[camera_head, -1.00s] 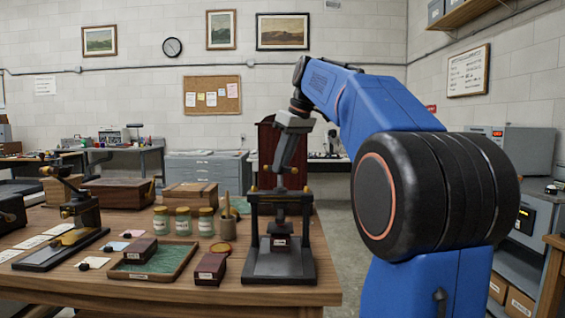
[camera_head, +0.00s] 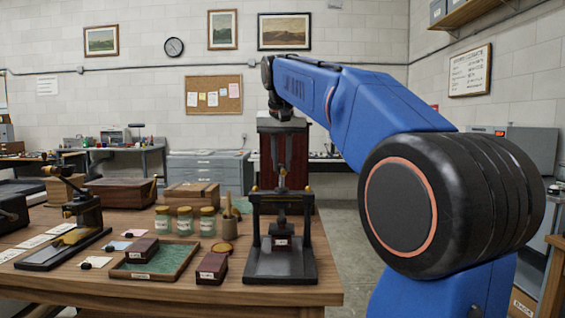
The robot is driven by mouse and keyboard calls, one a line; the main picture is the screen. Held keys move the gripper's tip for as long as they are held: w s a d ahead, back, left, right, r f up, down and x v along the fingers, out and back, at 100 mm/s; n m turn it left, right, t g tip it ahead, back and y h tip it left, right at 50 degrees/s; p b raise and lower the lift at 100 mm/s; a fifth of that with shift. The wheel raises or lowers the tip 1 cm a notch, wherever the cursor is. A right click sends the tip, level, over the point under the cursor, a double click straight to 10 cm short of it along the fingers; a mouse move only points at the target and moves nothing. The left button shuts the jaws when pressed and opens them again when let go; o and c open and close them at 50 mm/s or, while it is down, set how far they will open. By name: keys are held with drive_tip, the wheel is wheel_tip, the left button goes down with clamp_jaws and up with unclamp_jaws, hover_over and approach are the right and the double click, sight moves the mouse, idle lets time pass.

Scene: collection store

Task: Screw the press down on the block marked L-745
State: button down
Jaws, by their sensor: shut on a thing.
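The dark press (camera_head: 281,268) stands at the right end of the wooden table, with a black base, two posts and a crossbar with brass ends. A dark red block (camera_head: 281,245) with a small white label sits on its base, under the screw; the label is too small to read. My gripper (camera_head: 283,183) points down above the crossbar, shut on the handle at the top of the screw. The fingers and handle are small and dark here, and the handle is largely hidden. I cannot tell whether the pressing plate touches the block.
One dark red block (camera_head: 142,250) lies in a green-lined tray (camera_head: 150,277); another labelled block (camera_head: 211,267) lies just left of the press. Several jars (camera_head: 185,221) and a brush pot (camera_head: 229,226) stand behind. A second device (camera_head: 75,235) stands further left. Free floor lies right of the table.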

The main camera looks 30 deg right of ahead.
drive_tip(key=m, duration=0.2)
drive_tip(key=m+g+h, duration=0.1)
drive_tip(key=m, duration=0.1)
drive_tip(key=shift+w+a+m, duration=0.15)
drive_tip(key=shift+w+m, duration=0.05)
drive_tip(key=shift+m, duration=0.1)
drive_tip(key=m, duration=0.2)
drive_tip(key=m+g, duration=0.1)
drive_tip(key=shift+w+m+g+h, duration=0.1)
drive_tip(key=shift+m+g+h, duration=0.2)
drive_tip(key=shift+m, duration=0.1)
drive_tip(key=m+g, duration=0.1)
drive_tip(key=m, duration=0.3)
drive_tip(key=shift+w+g, duration=0.15)
drive_tip(key=shift+g, duration=0.25)
drive_tip(key=shift+m+g, duration=0.6)
drive_tip(key=shift+m, duration=1.3)
drive_tip(key=c, duration=1.6)
unclamp_jaws()
drive_tip(key=shift+w, duration=0.1)
drive_tip(key=shift+r, duration=0.2)
